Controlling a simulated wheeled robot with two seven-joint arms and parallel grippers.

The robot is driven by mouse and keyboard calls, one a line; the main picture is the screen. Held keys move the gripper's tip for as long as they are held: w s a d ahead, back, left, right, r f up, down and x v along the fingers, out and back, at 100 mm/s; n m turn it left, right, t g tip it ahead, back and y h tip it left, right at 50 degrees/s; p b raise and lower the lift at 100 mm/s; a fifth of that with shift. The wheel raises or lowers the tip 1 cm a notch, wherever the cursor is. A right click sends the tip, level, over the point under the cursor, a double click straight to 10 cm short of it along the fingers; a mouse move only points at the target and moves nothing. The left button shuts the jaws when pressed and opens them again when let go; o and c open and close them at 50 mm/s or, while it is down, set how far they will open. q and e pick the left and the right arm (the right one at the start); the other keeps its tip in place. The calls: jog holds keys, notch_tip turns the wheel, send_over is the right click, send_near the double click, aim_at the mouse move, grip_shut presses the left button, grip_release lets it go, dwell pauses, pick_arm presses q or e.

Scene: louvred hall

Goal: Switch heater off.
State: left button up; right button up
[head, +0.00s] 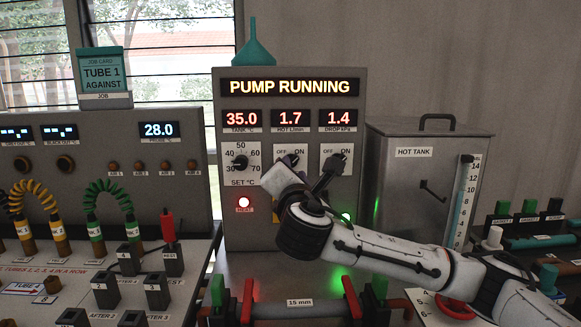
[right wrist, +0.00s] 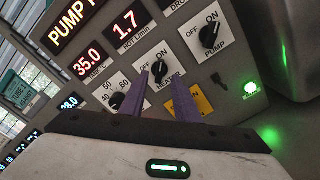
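The grey control panel (head: 240,217) carries the heater switch, a black knob that also shows in the right wrist view (right wrist: 160,69) below its OFF and ON marks. Its pointer appears turned toward ON. In the head view my right gripper and wrist hide most of this knob. My left gripper is not in view.
The pump knob (right wrist: 210,37) is just right of the heater knob and points to ON; its green lamp (right wrist: 251,88) is lit. The temperature dial (head: 240,162) is on the left. The display (head: 290,87) reads PUMP RUNNING. A metal hot tank (head: 400,190) stands to the right.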

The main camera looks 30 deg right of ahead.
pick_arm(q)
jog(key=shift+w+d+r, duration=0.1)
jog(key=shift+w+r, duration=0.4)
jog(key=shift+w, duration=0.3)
pick_arm(e)
jog(key=x, duration=0.4)
jog(key=shift+w+d, duration=0.1)
jog(key=shift+w, duration=0.2)
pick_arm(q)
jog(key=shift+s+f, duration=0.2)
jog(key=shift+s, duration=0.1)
pick_arm(e)
grip_shut()
